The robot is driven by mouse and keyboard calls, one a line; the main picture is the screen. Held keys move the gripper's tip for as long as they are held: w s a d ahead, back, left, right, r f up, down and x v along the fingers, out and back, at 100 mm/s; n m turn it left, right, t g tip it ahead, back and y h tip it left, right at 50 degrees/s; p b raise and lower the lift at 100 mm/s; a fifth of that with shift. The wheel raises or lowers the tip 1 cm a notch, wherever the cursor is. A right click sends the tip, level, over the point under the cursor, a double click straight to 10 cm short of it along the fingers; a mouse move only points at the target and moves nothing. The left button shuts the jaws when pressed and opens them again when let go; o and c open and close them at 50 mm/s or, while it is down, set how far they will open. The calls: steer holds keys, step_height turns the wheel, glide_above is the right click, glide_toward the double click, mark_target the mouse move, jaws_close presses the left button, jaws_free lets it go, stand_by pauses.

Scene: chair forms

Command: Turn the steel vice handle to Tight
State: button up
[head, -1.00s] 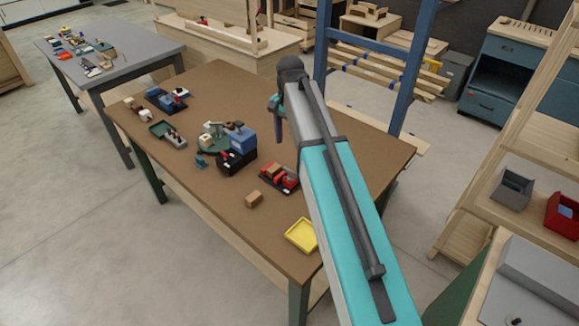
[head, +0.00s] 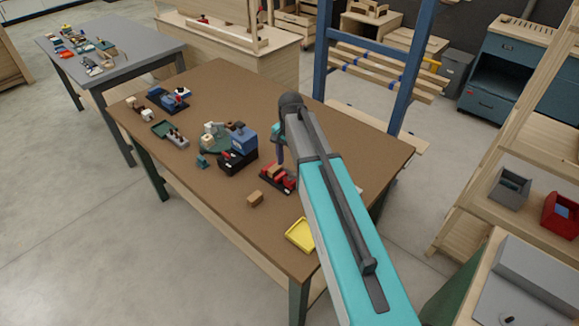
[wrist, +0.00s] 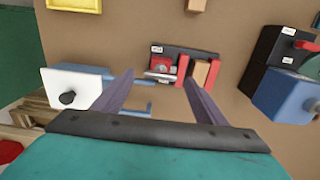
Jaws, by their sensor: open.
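The vice, with red jaws, sits on a dark base on the brown table; it shows in the head view (head: 273,182) and the wrist view (wrist: 205,68). A wooden block (wrist: 201,73) stands between its red jaws. A grey, steel-looking part (wrist: 163,64) lies beside them, near small white labels (wrist: 157,49) too small to read. My gripper (wrist: 158,78) is open and empty, its two purple fingers apart on either side of the grey part in the picture. I cannot tell whether they touch it. In the head view my gripper (head: 280,155) is above and beside the vice.
A blue-and-black box (head: 238,148) with a red lever (wrist: 306,45) stands close to the vice. A white box with a black knob (wrist: 68,97) is on the other side. A loose wooden block (head: 255,198) and a yellow tray (head: 300,235) lie towards the front edge.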

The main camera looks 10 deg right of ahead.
steer(key=shift+f, duration=0.95)
steer(key=shift+c, duration=0.5)
steer(key=c, duration=1)
steer(key=shift+o, duration=0.2)
steer(key=shift+a, duration=0.1)
